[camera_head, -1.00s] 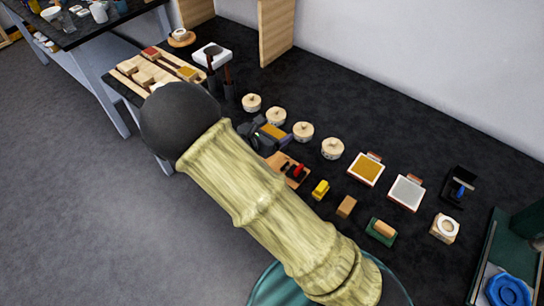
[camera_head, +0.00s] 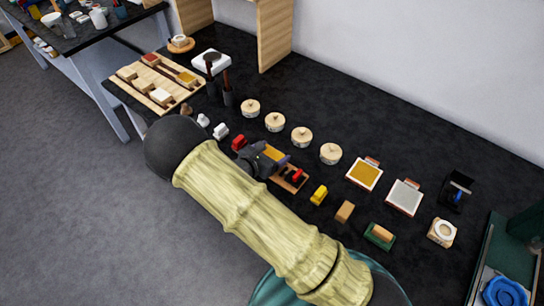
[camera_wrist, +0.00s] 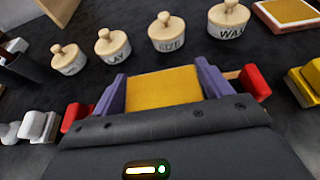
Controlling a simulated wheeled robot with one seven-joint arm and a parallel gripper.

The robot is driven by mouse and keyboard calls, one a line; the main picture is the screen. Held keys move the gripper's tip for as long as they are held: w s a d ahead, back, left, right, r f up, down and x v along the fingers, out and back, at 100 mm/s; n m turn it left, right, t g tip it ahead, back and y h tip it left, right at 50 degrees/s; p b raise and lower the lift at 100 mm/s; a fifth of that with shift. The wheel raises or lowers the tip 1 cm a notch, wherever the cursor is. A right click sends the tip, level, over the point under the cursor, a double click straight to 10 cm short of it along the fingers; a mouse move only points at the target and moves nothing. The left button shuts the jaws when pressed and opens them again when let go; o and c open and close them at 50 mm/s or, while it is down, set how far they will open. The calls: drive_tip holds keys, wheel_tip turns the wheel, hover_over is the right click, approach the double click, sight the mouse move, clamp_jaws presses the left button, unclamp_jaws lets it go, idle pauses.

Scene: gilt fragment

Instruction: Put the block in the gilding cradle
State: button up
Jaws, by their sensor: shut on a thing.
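My gripper (camera_wrist: 162,82) is shut on a block with a golden-yellow face (camera_wrist: 158,94), held between its two purple fingers in the wrist view. In the head view my gripper (camera_head: 279,157) holds the block (camera_head: 272,153) over or just behind a small wooden rack (camera_head: 293,181) with red and dark pieces. I cannot tell from the pictures which object is the gilding cradle. A pale wooden tray (camera_head: 127,88) with compartments and several coloured blocks lies at the left end of the table. The block's underside is hidden.
Several lidded jars (camera_head: 330,153) stand behind my gripper. A yellow piece (camera_head: 319,195), a tan block (camera_head: 344,212) and a green stand (camera_head: 380,236) lie to the right. Gold (camera_head: 364,173) and silver (camera_head: 404,197) pads lie farther right. Red (camera_head: 239,143) and white pieces (camera_head: 220,131) stand left.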

drive_tip(key=shift+f, duration=1.3)
drive_tip(key=shift+f, duration=0.2)
drive_tip(key=o, duration=1)
drive_tip(key=shift+r, duration=0.1)
